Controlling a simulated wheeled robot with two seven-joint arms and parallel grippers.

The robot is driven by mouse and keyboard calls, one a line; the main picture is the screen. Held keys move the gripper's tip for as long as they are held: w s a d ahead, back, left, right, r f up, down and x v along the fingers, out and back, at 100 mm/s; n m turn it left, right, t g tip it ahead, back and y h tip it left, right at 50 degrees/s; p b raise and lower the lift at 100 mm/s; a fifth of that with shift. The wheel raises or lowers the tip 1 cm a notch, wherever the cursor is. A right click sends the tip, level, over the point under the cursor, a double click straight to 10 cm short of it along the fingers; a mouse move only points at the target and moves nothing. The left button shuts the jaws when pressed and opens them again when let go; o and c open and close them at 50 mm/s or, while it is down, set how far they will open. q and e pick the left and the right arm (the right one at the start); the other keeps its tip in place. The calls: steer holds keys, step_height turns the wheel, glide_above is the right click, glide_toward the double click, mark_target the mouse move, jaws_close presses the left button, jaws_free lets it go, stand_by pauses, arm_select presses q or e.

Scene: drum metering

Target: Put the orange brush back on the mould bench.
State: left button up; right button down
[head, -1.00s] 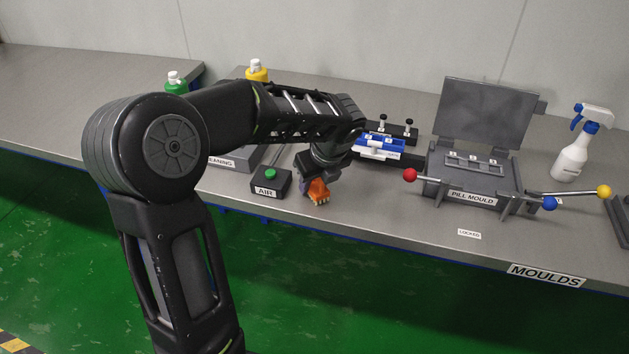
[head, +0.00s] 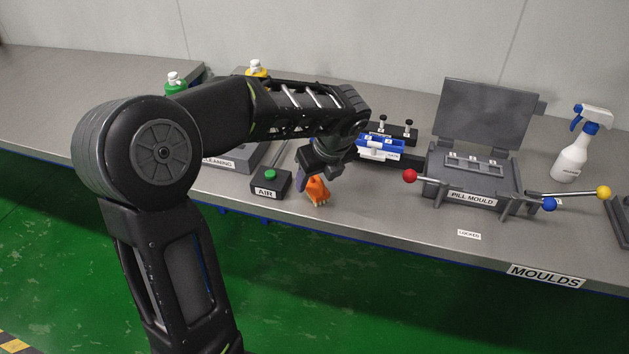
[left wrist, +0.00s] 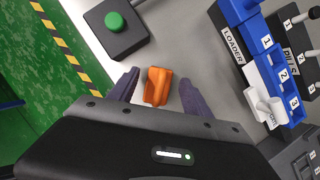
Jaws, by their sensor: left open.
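The orange brush (head: 317,191) rests on the grey mould bench (head: 400,222), near its front edge and just right of the AIR box. My left gripper (head: 312,180) is open just above and beside the brush. In the left wrist view the orange brush (left wrist: 158,86) lies between the two spread fingers (left wrist: 160,92), with a gap on both sides. The brush's bristles are hard to make out. My right gripper is not in view.
The AIR box (head: 270,183) with a green button stands left of the brush. The blue and white loader (head: 380,146) and the pill mould (head: 472,185) with ball-ended levers stand to the right. A spray bottle (head: 573,155) is farther right. Bench front is clear.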

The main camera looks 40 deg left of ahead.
arm_select(q)
steer(key=v, duration=0.9)
steer(key=shift+r, duration=0.3)
stand_by(0.3)
